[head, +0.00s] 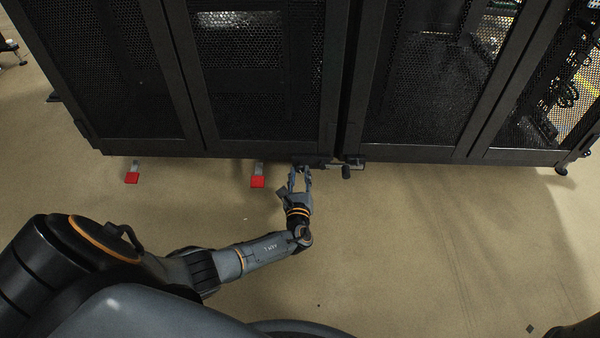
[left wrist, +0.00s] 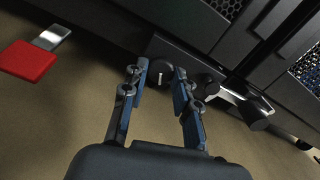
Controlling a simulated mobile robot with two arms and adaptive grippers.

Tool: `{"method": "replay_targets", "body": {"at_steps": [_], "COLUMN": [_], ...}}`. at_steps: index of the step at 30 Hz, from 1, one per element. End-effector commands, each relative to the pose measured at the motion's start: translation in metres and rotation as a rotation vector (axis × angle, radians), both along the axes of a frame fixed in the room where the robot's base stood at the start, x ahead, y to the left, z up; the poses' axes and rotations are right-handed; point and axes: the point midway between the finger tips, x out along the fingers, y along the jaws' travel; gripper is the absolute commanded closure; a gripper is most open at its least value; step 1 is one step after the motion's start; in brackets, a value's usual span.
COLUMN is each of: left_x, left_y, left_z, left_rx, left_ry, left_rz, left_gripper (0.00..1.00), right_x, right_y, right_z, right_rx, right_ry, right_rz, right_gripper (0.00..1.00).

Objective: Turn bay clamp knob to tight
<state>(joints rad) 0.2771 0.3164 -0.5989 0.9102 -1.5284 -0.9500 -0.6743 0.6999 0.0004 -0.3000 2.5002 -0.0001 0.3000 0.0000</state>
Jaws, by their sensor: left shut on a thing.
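The dark round bay clamp knob (left wrist: 160,74) sits under the lower edge of the black rack, between my left fingertips in the left wrist view. My left gripper (head: 300,174) reaches up to the rack's bottom edge from the front in the head view, and it also shows in the left wrist view (left wrist: 160,80). Its two fingers are closed on the knob from both sides. The knob is mostly hidden by the fingers in the head view, and its turn position is hard to read. My right gripper is not in view.
A dark bar with a handle (head: 346,172) sticks out just right of the gripper, under the rack. Two red tabs with metal strips, one left (head: 132,177) and one nearer (head: 257,181), lie by the base. Black mesh rack doors (head: 255,70) stand above. The front floor is clear.

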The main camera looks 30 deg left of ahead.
Motion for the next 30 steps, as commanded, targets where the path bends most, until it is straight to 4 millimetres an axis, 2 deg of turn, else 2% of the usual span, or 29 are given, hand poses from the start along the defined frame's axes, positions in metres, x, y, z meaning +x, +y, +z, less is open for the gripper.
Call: {"method": "replay_targets", "body": {"at_steps": [12, 30], "left_x": [0.0013, 0.0008], "left_y": [0.0004, 0.0006], "left_z": [0.0012, 0.0002], "left_rx": [0.193, 0.235], "left_ry": [0.119, 0.145], "left_rz": [-0.002, -0.002], "left_gripper": [1.00, 1.00], "right_x": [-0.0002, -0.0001], "right_y": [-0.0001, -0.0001], "right_z": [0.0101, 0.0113], "right_rx": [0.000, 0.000], "right_ry": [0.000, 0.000], "right_rz": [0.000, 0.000], "right_gripper": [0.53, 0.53]}}
